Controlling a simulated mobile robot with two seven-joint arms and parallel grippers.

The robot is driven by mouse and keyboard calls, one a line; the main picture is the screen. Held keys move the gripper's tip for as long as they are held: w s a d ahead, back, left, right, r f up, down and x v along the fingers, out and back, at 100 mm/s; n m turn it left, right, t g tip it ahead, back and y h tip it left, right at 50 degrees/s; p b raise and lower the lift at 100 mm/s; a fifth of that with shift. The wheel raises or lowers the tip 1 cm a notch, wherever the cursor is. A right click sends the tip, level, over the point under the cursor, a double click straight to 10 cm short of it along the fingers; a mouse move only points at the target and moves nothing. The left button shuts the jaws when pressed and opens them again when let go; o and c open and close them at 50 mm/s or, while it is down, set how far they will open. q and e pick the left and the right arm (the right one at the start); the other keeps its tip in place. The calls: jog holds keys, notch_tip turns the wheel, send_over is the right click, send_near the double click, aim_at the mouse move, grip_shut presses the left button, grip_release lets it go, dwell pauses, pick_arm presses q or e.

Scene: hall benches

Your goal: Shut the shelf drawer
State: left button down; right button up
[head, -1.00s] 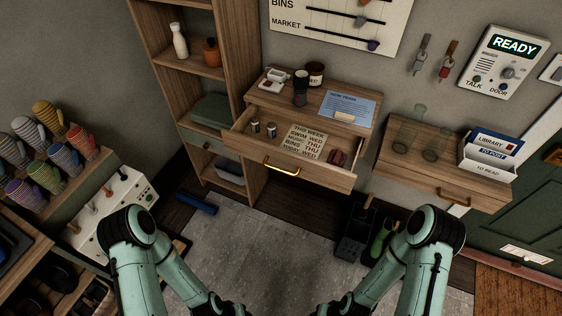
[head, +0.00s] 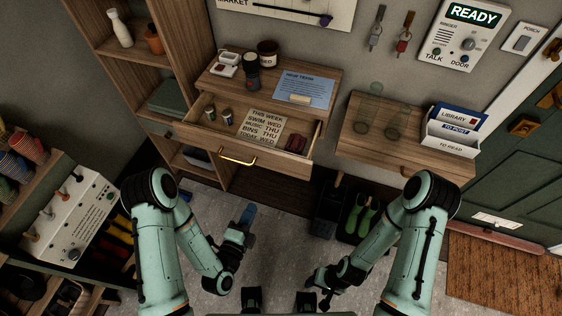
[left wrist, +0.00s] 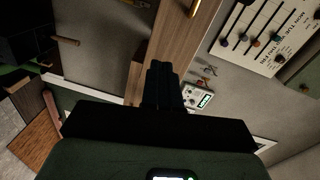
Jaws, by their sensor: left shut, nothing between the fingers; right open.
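The wooden drawer (head: 282,166) under the middle shelf stands pulled out, its inside showing from above. It has a brass handle (head: 238,159) on its front and holds small jars, a printed card and a dark red item. My left gripper (head: 241,229) is in front of and below the drawer, apart from it. In the left wrist view my left gripper's fingers (left wrist: 163,83) are together and empty, with a brass handle (left wrist: 194,8) beyond them. My right gripper (head: 322,288) is low near the picture's bottom, away from the drawer, and open.
The middle shelf top (head: 225,84) carries jars, a dish and a blue sheet. A tall shelf unit (head: 100,55) stands left. Another wall shelf (head: 390,160) with letter racks is at right. Boots and a dark bin (head: 328,212) stand below. Grey floor lies open in front.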

pick_arm(q)
notch_tip(320, 180, up, 2)
jog(key=m+t, duration=0.1)
pick_arm(e)
notch_tip(320, 180, down, 10)
jog(key=s+b, duration=0.3)
jog(key=b, duration=0.6)
pick_arm(q)
jog(key=b, duration=1)
send_near(271, 162)
jog(key=p+x, duration=0.1)
jog(key=x, duration=0.5)
jog(key=shift+r, duration=0.1)
jog(key=shift+w+d, duration=0.2)
jog(key=shift+w, duration=0.2)
pick_arm(e)
jog(key=w+d+f+t, duration=0.2)
jog(key=w+d+f, duration=0.1)
jog(key=w+f, duration=0.4)
jog(key=shift+w+f+m+t+h, duration=0.3)
jog(key=shift+f+h, duration=0.1)
jog(key=shift+f, duration=0.15)
pick_arm(q)
jog(key=shift+w, duration=0.1)
